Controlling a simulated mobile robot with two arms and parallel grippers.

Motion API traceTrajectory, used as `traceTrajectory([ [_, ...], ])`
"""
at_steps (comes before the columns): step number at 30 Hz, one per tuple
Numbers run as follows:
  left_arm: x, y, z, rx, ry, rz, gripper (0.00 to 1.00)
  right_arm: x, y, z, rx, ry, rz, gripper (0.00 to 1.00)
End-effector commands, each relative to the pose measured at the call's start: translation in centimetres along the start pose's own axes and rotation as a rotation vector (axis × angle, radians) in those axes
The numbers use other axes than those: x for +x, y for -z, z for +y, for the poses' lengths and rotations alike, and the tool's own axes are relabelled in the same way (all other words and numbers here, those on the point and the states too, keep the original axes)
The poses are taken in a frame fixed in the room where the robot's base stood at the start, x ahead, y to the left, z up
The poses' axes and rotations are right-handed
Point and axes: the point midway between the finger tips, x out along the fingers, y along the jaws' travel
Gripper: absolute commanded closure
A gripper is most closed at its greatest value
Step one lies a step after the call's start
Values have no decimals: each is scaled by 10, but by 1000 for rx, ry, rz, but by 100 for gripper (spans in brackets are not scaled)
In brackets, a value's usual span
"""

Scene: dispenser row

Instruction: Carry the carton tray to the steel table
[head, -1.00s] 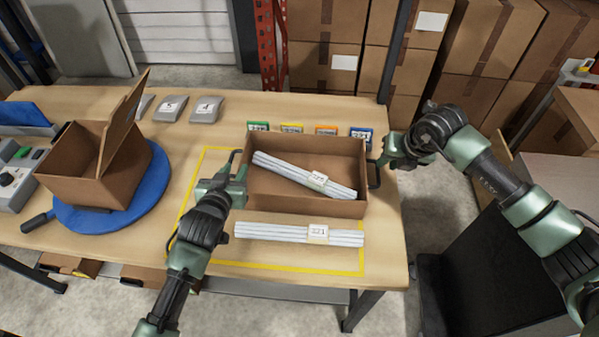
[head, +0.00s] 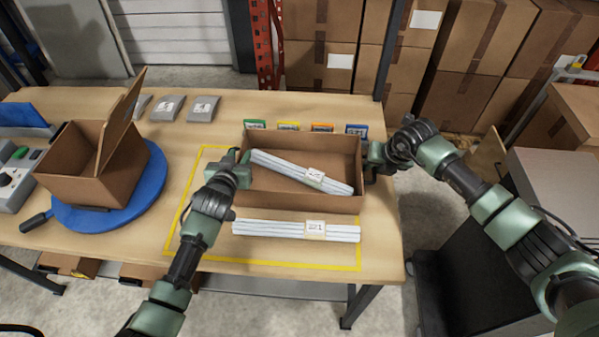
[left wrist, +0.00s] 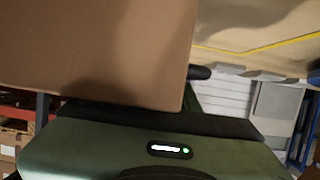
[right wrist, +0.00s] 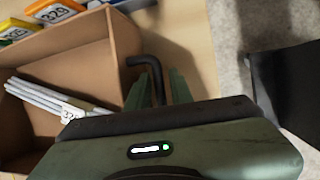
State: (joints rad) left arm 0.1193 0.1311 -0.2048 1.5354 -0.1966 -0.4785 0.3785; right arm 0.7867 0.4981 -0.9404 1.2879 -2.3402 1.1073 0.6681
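The carton tray (head: 300,203) is an open brown box on the wooden table, with a bundle of pale labelled rods (head: 290,168) lying slantwise inside. It has a dark handle at each end. My left gripper (head: 236,168) is at the tray's left end; in the left wrist view the handle (left wrist: 200,72) shows only in part behind the tray wall. My right gripper (head: 375,157) is at the right end; in the right wrist view its fingers lie either side of the handle (right wrist: 150,62). Whether either grips firmly is unclear. I cannot identify the steel table for certain; a grey surface (head: 565,180) stands at right.
Another rod bundle (head: 295,231) lies in front of the tray, inside a yellow outline. A carton (head: 75,170) stands on a blue turntable (head: 130,205) at left. Coloured label cards (head: 322,127) line the tray's back. Stacked cartons (head: 475,40) fill the back right. Floor shows right of the table.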

Motion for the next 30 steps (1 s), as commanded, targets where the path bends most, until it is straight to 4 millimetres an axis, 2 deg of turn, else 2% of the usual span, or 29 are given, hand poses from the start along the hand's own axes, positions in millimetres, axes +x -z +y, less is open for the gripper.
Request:
traceTrajectory([
  [7,0,0,0,0,0,1,70,0,0,0,-1,-1,0,78],
  [9,0,0,0,0,0,1,89,0,0,0,-1,-1,0,98],
  [10,0,0,0,0,0,1,98,0,0,0,-1,-1,0,100],
  [11,0,0,0,0,0,1,100,0,0,0,-1,-1,0,100],
  [30,0,0,0,0,0,0,100,0,0,0,-1,-1,0,100],
])
